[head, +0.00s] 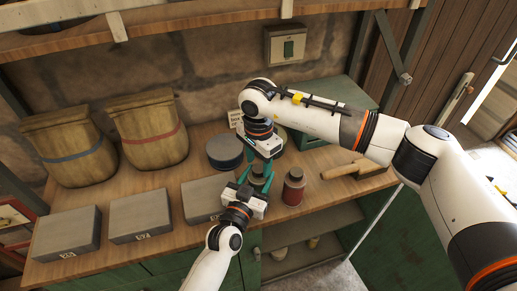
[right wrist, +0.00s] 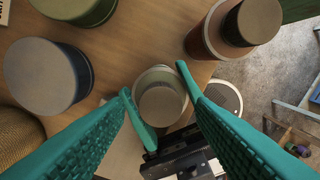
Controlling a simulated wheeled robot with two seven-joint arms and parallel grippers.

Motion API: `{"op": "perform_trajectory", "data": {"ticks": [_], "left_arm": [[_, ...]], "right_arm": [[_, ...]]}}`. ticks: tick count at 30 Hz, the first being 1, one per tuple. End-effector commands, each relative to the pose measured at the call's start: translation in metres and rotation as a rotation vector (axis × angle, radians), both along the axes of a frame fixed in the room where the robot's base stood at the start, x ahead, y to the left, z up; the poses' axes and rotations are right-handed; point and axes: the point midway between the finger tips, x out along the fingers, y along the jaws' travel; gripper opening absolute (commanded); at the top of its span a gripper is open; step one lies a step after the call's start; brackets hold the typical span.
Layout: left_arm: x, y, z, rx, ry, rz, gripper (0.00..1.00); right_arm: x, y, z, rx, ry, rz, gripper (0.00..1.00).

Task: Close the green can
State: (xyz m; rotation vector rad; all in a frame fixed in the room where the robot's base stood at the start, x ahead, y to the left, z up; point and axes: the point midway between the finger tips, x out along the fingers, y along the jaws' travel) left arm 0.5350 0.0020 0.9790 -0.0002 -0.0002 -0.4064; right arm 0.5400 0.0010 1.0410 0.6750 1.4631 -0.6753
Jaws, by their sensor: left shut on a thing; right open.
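The green can (head: 258,184) stands near the front edge of the wooden bench, with a grey cap (right wrist: 160,106) over its top. I cannot tell whether the cap is fully seated. My left gripper (head: 248,187) is shut on the can from the front, hiding part of its body. My right gripper (head: 257,170) comes down from above and behind. Its teal fingers are open, one on each side of the cap in the right wrist view (right wrist: 152,78), with gaps visible.
A red can (head: 293,188) with a dark cap stands close on the right. A blue round tin (head: 225,149) is behind on the left. Several grey boxes (head: 140,217) line the front, with two sacks (head: 149,130) behind. A wooden-handled tool (head: 350,169) lies right.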

Motion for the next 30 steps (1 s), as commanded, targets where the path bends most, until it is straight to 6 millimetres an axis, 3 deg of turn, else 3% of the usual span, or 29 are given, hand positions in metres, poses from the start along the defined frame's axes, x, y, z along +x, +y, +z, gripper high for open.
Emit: {"op": "perform_trajectory", "data": {"ticks": [5,14,23,30], "left_arm": [[0.000,0.000,-0.001,0.000,0.002,-0.001,0.00],[0.000,0.000,-0.001,0.001,0.002,-0.001,0.00],[0.000,0.000,-0.001,0.001,0.002,-0.001,0.00],[0.000,0.000,-0.001,0.001,0.002,-0.001,0.00]], "right_arm": [[0.000,0.000,-0.014,0.000,0.001,0.001,0.50],[0.000,0.000,-0.016,0.000,0.000,0.001,0.50],[0.000,0.000,-0.016,0.000,0.000,0.001,0.05],[0.000,0.000,-0.016,0.001,-0.001,-0.075,0.04]]}}
